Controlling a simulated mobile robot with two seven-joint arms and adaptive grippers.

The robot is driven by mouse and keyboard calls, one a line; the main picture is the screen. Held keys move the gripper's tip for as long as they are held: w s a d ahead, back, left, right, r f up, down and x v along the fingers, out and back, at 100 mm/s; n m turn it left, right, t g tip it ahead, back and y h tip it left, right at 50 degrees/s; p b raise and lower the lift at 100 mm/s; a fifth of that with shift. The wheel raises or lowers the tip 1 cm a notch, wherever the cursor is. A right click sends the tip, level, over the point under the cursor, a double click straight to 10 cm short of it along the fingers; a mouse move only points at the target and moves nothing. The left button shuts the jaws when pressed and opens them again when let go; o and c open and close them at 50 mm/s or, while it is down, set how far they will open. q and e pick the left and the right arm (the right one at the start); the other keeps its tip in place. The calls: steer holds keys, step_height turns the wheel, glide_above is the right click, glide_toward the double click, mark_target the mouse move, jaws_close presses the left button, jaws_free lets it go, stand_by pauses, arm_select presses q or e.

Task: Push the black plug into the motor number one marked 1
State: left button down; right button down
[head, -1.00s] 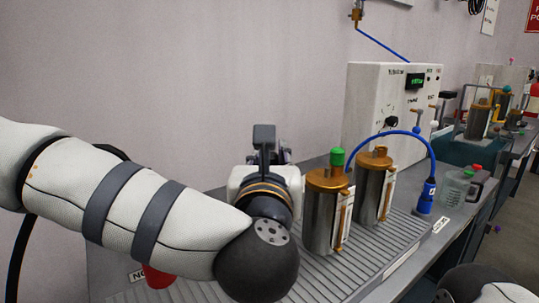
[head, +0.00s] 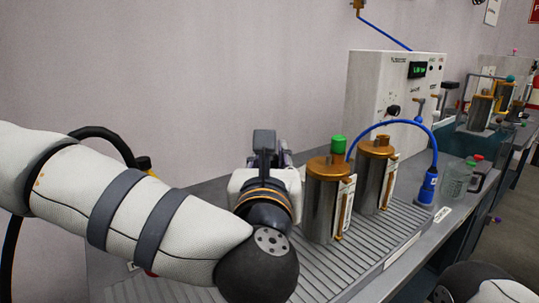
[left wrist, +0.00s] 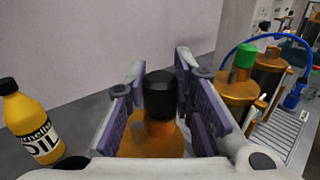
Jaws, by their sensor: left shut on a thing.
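In the left wrist view, a black plug (left wrist: 160,96) stands upright over the neck of a motor with an orange top (left wrist: 150,146). I cannot tell how deep it sits in the neck. My left gripper (left wrist: 158,90) has its purple-padded fingers on both sides of the plug and is shut on it. In the head view, my left gripper (head: 265,150) points away, and my wrist hides the plug and that motor. Any number on the motor is hidden. My right gripper is out of view; only part of my right arm shows at the bottom right.
A motor with a green plug (head: 338,145) stands close to the right, with another orange-topped motor (head: 378,190) beyond it. A blue hose (head: 390,123) arches to a blue fitting (head: 427,186). A yellow oil bottle (left wrist: 30,125) stands left. A white control box (head: 370,80) stands behind.

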arm_select(q)
steer(key=shift+f, duration=0.45)
steer(key=c, duration=1.3)
jaws_free()
steer(key=s, duration=1.2)
steer(key=shift+a, duration=0.3)
